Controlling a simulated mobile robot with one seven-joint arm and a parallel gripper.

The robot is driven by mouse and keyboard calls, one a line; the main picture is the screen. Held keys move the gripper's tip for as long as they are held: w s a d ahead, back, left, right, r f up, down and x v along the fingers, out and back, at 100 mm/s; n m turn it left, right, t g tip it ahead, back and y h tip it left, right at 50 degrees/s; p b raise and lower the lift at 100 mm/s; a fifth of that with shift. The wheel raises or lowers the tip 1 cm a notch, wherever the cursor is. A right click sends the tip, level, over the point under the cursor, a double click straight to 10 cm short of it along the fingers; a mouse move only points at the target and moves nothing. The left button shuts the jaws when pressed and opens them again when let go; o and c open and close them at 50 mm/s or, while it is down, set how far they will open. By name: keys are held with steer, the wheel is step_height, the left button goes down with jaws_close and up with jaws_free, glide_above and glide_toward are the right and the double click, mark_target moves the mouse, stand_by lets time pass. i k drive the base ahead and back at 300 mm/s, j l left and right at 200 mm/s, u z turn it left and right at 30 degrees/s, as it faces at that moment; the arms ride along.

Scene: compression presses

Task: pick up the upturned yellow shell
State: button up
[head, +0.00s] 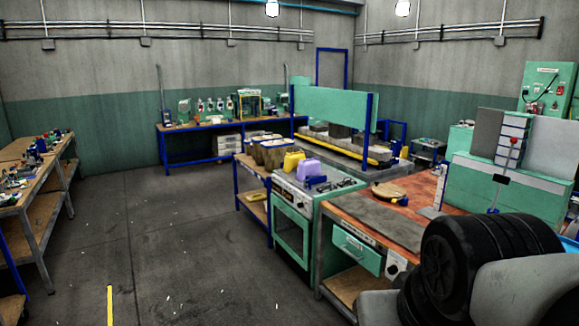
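A yellow piece (293,161) stands on top of the green stove-like bench unit (291,229) in the middle of the picture. It is small here, and I cannot tell whether it is upturned or hollow. A purple piece (309,169) stands close to its right. A smaller yellowish item (256,195) lies on the lower shelf of the blue-framed cart (238,176). I cannot make out its shape. My gripper is not in view.
Several bins (275,153) sit behind the yellow piece. A wooden-topped bench (358,206) with a round board (389,193) adjoins on the right. Dark wheel-like rounds (447,257) block the lower right. The grey floor (150,247) is open in the middle and left.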

mark_target(291, 160)
steer(key=i+j+u, duration=0.45)
steer(key=i, duration=0.25)
steer(key=i+j+u, duration=0.25)
steer(key=i, duration=0.5)
steer(key=i+u, duration=0.25)
steer(key=i, duration=0.5)
steer(key=i+z, duration=0.15)
steer(key=i, duration=1.45)
steer(key=i+z, duration=0.15)
steer(key=i, duration=0.4)
steer(key=i+z, duration=0.2)
steer(key=i, duration=0.3)
steer(key=i+j+z, duration=0.15)
steer(key=i, duration=0.35)
steer(key=i+z, duration=0.3)
steer(key=z, duration=0.2)
steer(key=i+z, duration=0.35)
steer(key=z, duration=0.15)
steer(key=i+j+z, duration=0.2)
steer(key=z, duration=0.25)
steer(key=i+j+z, duration=0.1)
steer(key=i+z, duration=0.35)
steer(key=i+j+z, duration=0.15)
steer(key=z, duration=0.25)
steer(key=i, duration=0.05)
